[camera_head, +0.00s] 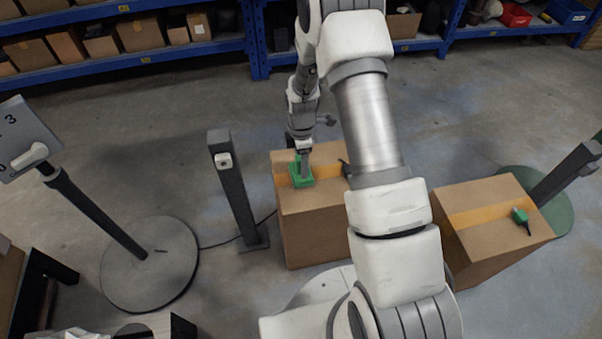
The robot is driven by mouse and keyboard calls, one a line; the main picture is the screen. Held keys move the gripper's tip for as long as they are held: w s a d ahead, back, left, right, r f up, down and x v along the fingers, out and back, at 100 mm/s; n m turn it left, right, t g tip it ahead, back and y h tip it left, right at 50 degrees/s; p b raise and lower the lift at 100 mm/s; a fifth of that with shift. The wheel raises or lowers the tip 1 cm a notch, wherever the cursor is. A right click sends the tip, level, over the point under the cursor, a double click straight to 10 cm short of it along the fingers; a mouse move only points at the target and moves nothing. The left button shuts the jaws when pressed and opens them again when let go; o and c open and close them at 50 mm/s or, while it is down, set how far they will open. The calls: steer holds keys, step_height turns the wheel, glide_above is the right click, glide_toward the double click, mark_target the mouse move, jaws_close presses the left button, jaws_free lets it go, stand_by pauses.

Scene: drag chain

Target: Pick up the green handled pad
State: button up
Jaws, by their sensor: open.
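The green handled pad (302,181) lies on top of the middle cardboard box (322,232), over its tape strip. My gripper (303,176) points down right at the pad, with its jaws open. The fingertips overlap the pad in the picture. I cannot tell whether they touch it or sit around its handle, because the gripper hides part of the pad.
A smaller green object with a dark end (521,217) lies on the right cardboard box (500,258). A dark grey post (236,200) stands left of the middle box. A stand with a round base (150,268) is further left. Blue shelves (150,58) line the back.

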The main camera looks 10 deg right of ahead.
steer(key=shift+f, duration=0.25)
steer(key=shift+c, duration=0.2)
jaws_close()
steer(key=shift+r+p, duration=0.3)
steer(key=shift+r, duration=0.25)
steer(key=r, duration=0.1)
steer(key=r+p, duration=0.1)
steer(key=r, duration=0.2)
steer(key=shift+s+d+p, duration=0.15)
steer(key=shift+d+p, duration=0.2)
steer(key=s+d+r+p, duration=0.2)
steer(key=s+d+r, duration=0.3)
steer(key=d, duration=0.4)
steer(key=shift+s+d+r+p, duration=0.15)
steer(key=shift+s+r+p, duration=0.25)
steer(key=shift+r, duration=0.1)
